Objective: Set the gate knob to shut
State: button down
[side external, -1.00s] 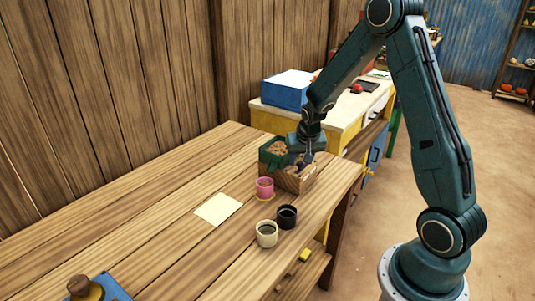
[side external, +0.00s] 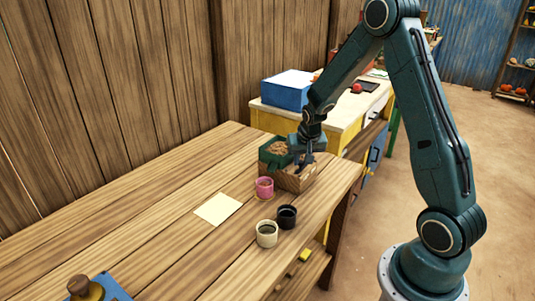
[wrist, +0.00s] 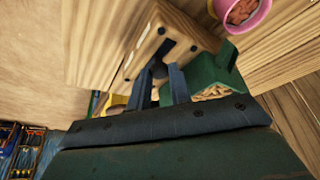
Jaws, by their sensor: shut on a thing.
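A wooden box (side external: 296,181) stands near the far right end of the table, beside a green bin (side external: 269,161) with brown pieces in it. In the wrist view, the light wooden box (wrist: 150,30) has a dark gate knob (wrist: 159,70) on its face, with small dark marks around it. My gripper (wrist: 161,76) has its two fingers on either side of this knob and is shut on it. The fingers hide part of the knob, and I cannot tell which setting it points to. In the side view, my gripper (side external: 303,162) is at the wooden box.
A pink cup (side external: 265,188), a black cup (side external: 287,217) and a cream cup (side external: 267,235) stand nearby. A pale sheet (side external: 218,209) lies on the table. A blue base with a wooden knob (side external: 86,288) is at the near left. The table's left part is mostly clear.

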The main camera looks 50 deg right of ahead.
jog(key=shift+d, duration=2.45)
jog(key=c, duration=1.3)
grip_release()
jog(key=shift+r, duration=0.1)
jog(key=v, duration=1.3)
jog(key=shift+r, duration=0.3)
jog(key=shift+s+a, duration=0.15)
